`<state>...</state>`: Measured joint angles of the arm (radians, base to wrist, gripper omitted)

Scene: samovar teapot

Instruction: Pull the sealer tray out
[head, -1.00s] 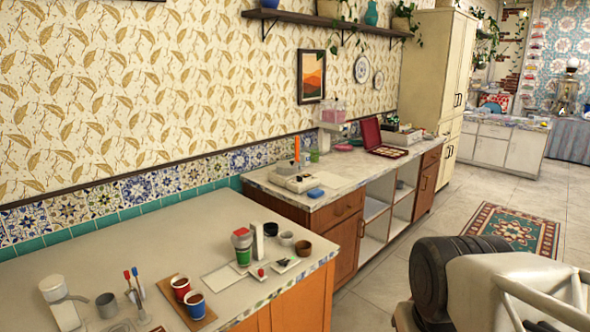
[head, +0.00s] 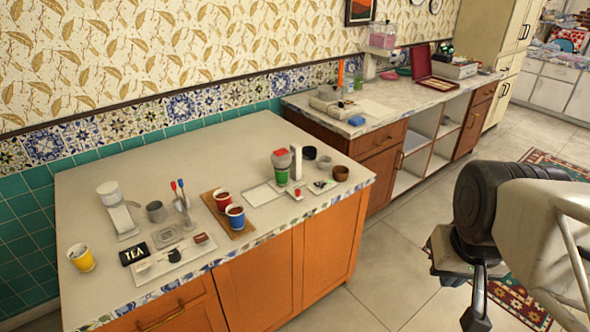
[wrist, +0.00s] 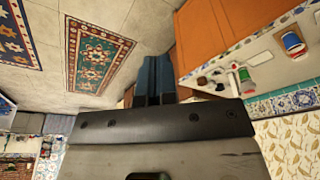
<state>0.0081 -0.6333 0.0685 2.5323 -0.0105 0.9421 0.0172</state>
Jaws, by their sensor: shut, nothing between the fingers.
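What looks like the cup sealer (head: 297,162) stands on the near counter, with a slim white upright. A green cup (head: 281,176) with a red and grey top stands beside or under it; I cannot tell which. A flat white tray-like piece (head: 259,195) lies at its left; I cannot tell whether this is the sealer tray. My gripper (head: 476,318) is at the lower right, off the counter's right end, over the floor. In the wrist view my gripper (wrist: 155,75) has its blue-grey fingers together and empty. The cup and sealer area appear upside down there.
Red and blue cups (head: 228,208) stand on a brown board left of the sealer. Small bowls (head: 325,163) stand right and behind. A yellow cup (head: 81,258) and TEA sign (head: 133,255) are far left. Open floor (head: 385,285) separates my gripper from the counter.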

